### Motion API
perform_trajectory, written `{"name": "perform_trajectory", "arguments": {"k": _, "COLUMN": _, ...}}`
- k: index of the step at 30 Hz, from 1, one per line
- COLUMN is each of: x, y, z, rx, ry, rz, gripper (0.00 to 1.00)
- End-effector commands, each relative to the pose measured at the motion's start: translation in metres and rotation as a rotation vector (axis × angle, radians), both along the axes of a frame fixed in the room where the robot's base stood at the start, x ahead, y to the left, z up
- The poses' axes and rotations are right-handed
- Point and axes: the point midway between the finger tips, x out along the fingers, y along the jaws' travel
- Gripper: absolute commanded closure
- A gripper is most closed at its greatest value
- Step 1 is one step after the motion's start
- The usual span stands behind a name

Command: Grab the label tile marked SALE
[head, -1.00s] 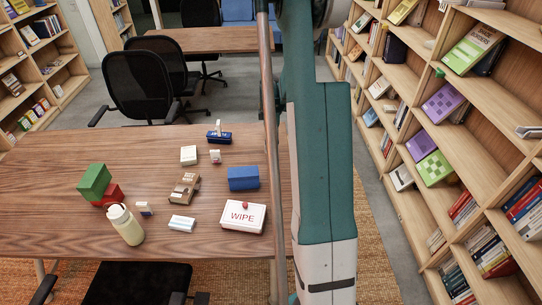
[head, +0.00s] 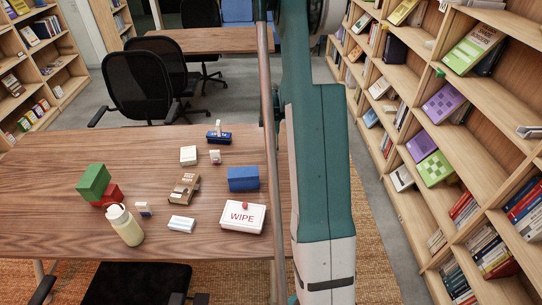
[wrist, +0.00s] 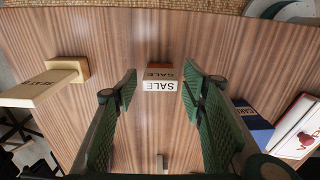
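The SALE label tile (wrist: 159,86) is a small white block with dark lettering, upside down in the wrist view. A brown part shows behind it, also with SALE lettering. It sits on the wooden table (wrist: 75,35), between and beyond the fingertips. My gripper (wrist: 160,84) is open, with one green finger on each side and a visible gap to the tile. The gripper does not show in the head view, where my arm covers part of the scene. I cannot tell which small block in the head view is the SALE tile.
A SEATS tile (wrist: 40,90) stands left in the wrist view. A lettered blue item (wrist: 252,122) and a white-and-red box (wrist: 300,128) are right. The head view shows a WIPE box (head: 243,217), bottle (head: 126,227), blue block (head: 243,179) and brown box (head: 184,188). Shelves (head: 400,75) stand right.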

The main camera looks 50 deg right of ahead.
Motion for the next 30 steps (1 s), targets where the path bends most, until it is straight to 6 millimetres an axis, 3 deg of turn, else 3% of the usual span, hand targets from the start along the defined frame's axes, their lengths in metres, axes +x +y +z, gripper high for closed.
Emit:
{"name": "perform_trajectory", "arguments": {"k": 1, "x": 0.0, "y": 0.0, "z": 0.0, "rx": 0.0, "ry": 0.0, "rz": 0.0, "gripper": 0.67}}
{"name": "perform_trajectory", "arguments": {"k": 6, "x": 0.0, "y": 0.0, "z": 0.0, "rx": 0.0, "ry": 0.0, "rz": 0.0, "gripper": 0.85}}
{"name": "perform_trajectory", "arguments": {"k": 20, "x": 0.0, "y": 0.0, "z": 0.008, "rx": 0.0, "ry": 0.0, "rz": 0.0, "gripper": 0.85}}
{"name": "perform_trajectory", "arguments": {"k": 30, "x": 0.0, "y": 0.0, "z": 0.049, "rx": 0.0, "ry": 0.0, "rz": 0.0, "gripper": 0.85}}
